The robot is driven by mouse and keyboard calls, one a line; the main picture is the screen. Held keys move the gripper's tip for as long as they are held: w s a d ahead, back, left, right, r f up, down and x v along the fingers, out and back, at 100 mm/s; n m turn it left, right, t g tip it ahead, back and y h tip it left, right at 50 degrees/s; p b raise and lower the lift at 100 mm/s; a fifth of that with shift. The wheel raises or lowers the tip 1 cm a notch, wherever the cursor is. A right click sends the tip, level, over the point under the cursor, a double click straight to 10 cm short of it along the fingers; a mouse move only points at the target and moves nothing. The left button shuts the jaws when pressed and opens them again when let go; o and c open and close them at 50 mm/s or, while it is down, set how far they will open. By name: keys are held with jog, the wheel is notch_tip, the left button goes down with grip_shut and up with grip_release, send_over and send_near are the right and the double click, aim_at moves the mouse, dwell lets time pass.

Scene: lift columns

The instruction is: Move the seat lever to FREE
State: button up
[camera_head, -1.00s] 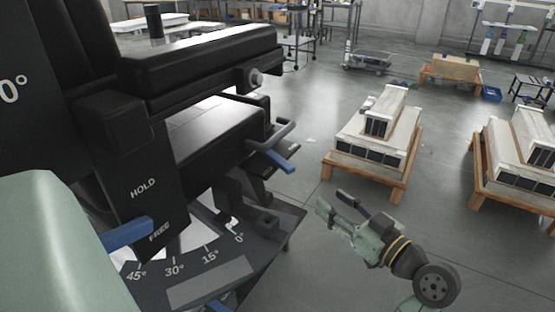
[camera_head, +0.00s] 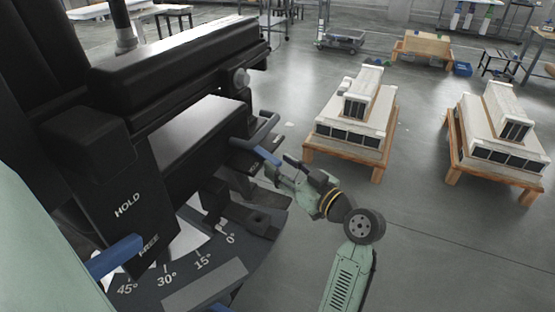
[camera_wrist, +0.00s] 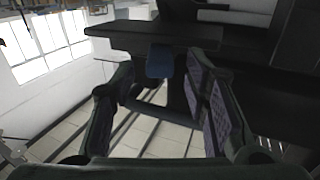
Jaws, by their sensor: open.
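A blue-ended lever (camera_head: 266,155) sticks out of the right side of the black machine, over a dark plate with small, unreadable marks. It also shows in the wrist view (camera_wrist: 160,62). My gripper (camera_head: 281,167) is right by this blue end, coming from the right. In the wrist view my gripper (camera_wrist: 160,80) is open, and the blue end shows between its fingertips; I cannot tell whether they touch it.
A black bar handle (camera_head: 264,130) sits just above the lever near my gripper. An angle scale (camera_head: 185,272) lies below. Loaded wooden pallets (camera_head: 345,150) (camera_head: 490,180) stand on the floor to the right. The floor between is clear.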

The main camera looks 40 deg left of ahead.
jog(key=shift+w+a, duration=0.15)
jog(key=shift+a, duration=0.8)
grip_shut()
